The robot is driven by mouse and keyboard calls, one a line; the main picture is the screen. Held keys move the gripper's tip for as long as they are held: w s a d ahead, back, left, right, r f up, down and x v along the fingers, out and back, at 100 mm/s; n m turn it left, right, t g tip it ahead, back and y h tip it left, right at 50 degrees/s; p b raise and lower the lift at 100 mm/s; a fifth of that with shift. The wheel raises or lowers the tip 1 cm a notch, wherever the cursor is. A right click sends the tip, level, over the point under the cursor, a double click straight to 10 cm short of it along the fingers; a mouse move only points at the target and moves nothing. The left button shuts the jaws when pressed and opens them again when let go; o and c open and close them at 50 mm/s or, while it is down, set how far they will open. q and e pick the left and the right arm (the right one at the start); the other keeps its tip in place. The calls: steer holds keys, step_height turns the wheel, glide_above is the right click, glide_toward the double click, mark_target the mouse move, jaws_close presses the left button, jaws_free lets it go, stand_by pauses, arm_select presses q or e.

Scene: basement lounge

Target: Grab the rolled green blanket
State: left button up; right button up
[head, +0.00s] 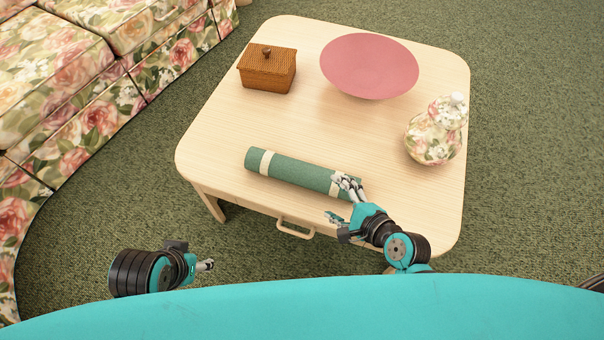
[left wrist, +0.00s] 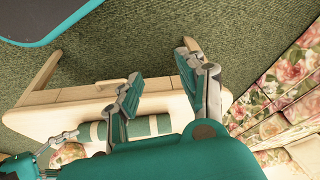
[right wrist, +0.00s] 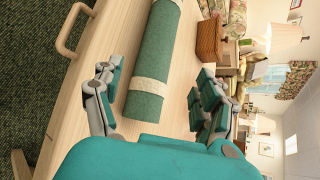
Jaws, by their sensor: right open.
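The rolled green blanket (head: 300,172) lies on the light wooden table (head: 225,135), near its front edge, with a cream band near each end. My right gripper (head: 341,200) is at the blanket's right end, its fingers spread. In the right wrist view the blanket (right wrist: 155,50) runs away between the open fingers, with visible space on both sides. My left gripper (head: 207,266) is low, off the table at the front left, and empty. In the left wrist view its fingers (left wrist: 168,92) are apart, and one partly hides the blanket (left wrist: 150,126) beyond.
A wicker box (head: 267,70), a pink bowl (head: 369,68) and a floral jar (head: 433,135) stand on the table's back and right parts. A drawer handle (head: 295,230) sticks out at the front. A floral sofa (head: 90,100) stands left. The table's middle is clear.

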mark_target(310, 180)
steer(key=b+x, duration=0.2)
steer(key=x, duration=0.4)
steer(key=shift+w+f, duration=0.15)
steer(key=shift+f, duration=0.1)
steer(key=shift+x, duration=0.85)
steer(key=b+x, duration=0.2)
steer(key=shift+w+a+f, duration=0.2)
steer(key=shift+w+a, duration=0.05)
steer(key=shift+b+x, duration=0.45)
steer(key=shift+x, duration=0.75)
steer(key=shift+w, duration=0.1)
arm_select(q)
steer(key=w+d+r+t+h, duration=0.1)
steer(key=w+d+r+t, duration=0.1)
steer(key=w, duration=0.5)
steer(key=w+d+r+t+h, duration=0.1)
steer(key=w+d+r+t, duration=0.1)
steer(key=w+r+t, duration=0.2)
steer(key=w+t, duration=0.2)
steer(key=t, duration=0.1)
steer(key=shift+w+d+r+h, duration=0.3)
steer(key=shift+w+d, duration=0.05)
steer(key=shift+d, duration=0.05)
arm_select(e)
steer(key=shift+c, duration=0.2)
steer(key=c, duration=1)
